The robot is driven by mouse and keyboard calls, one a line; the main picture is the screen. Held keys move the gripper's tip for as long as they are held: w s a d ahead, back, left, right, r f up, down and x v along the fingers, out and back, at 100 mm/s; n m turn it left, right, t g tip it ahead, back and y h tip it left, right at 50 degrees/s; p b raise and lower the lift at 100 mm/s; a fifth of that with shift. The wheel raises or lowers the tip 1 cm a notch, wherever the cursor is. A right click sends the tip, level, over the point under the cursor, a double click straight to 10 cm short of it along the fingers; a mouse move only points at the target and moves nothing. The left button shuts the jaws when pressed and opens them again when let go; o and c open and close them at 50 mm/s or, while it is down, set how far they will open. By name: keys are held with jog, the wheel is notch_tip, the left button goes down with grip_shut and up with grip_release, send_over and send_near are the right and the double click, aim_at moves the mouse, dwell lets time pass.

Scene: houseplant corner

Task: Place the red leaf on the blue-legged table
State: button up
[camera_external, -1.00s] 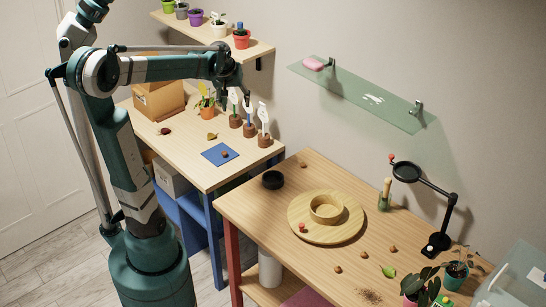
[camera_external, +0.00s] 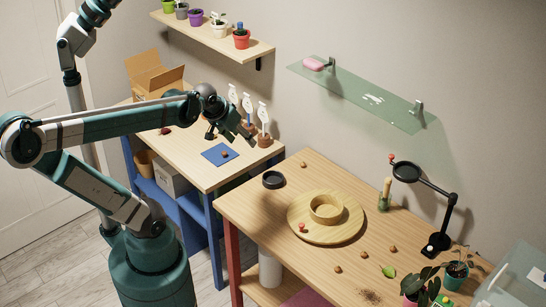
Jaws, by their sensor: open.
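The blue-legged table (camera_external: 185,155) stands at the back left with a light wooden top. A small dark red piece (camera_external: 165,131) lies on its left part; it may be the red leaf, but it is too small to be sure. My gripper (camera_external: 228,136) is open over the middle of this table, to the right of the red piece, with its fingers pointing down. I see nothing between the fingers. The gripper and forearm hide the orange-potted plant and the yellowish leaf seen earlier on this table.
A blue mat (camera_external: 216,157) with a small brown lump and several markers in brown bases (camera_external: 264,140) are close to my gripper. A cardboard box (camera_external: 152,78) stands behind. The red-legged table (camera_external: 260,215) holds a round board, a magnifier lamp (camera_external: 436,243) and a green leaf (camera_external: 388,271).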

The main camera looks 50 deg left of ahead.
jog(key=s+d+f+m, duration=0.2)
jog(key=s+d, duration=0.2)
jog(key=shift+s+d+f+t+h, duration=0.15)
jog(key=shift+s+d+t+h, duration=0.15)
jog(key=shift+s+t, duration=0.1)
